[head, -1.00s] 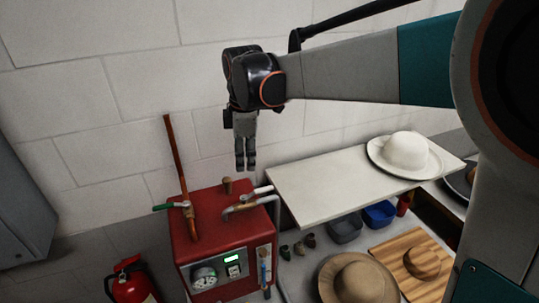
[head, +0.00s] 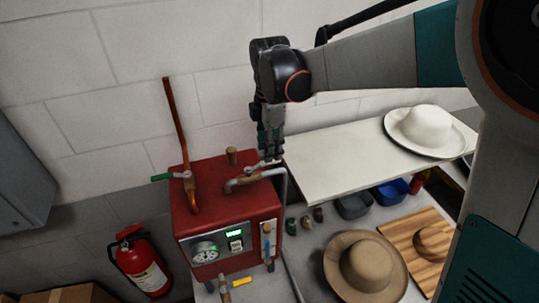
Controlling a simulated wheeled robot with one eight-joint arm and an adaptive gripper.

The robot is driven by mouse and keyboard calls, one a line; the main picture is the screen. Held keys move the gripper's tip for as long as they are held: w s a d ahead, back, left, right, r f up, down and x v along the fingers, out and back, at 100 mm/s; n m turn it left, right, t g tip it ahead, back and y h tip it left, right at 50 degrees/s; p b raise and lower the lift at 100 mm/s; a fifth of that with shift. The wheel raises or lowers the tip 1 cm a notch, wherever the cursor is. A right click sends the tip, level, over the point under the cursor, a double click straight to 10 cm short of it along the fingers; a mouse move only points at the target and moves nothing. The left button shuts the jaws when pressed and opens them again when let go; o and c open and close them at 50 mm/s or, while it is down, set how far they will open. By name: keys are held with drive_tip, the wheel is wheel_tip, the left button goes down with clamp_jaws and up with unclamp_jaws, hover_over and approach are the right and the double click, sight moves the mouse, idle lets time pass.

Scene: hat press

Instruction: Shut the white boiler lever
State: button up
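The red boiler (head: 225,208) stands at lower centre in the head view. A bent metal pipe with a valve (head: 248,174) sits on its top right. The white lever (head: 262,164) on that valve points right, and its outer end is mostly hidden by my fingers. My gripper (head: 270,158) points down at this outer end, in front of the wall. I cannot tell whether the fingers touch the lever or whether they are open or shut. A green-handled lever (head: 162,177) sits on the copper pipe at the boiler's left.
A white shelf (head: 325,178) bearing a white hat (head: 425,130) is close to the right of my gripper. The tall copper pipe (head: 177,125) rises at left. Below are a brown hat (head: 365,267), bins (head: 354,207) and a fire extinguisher (head: 141,263).

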wheel_tip(320, 180, down, 3)
drive_tip(key=shift+w+f+b, duration=0.15)
drive_tip(key=shift+b, duration=0.45)
drive_tip(key=shift+f, duration=0.1)
clamp_jaws()
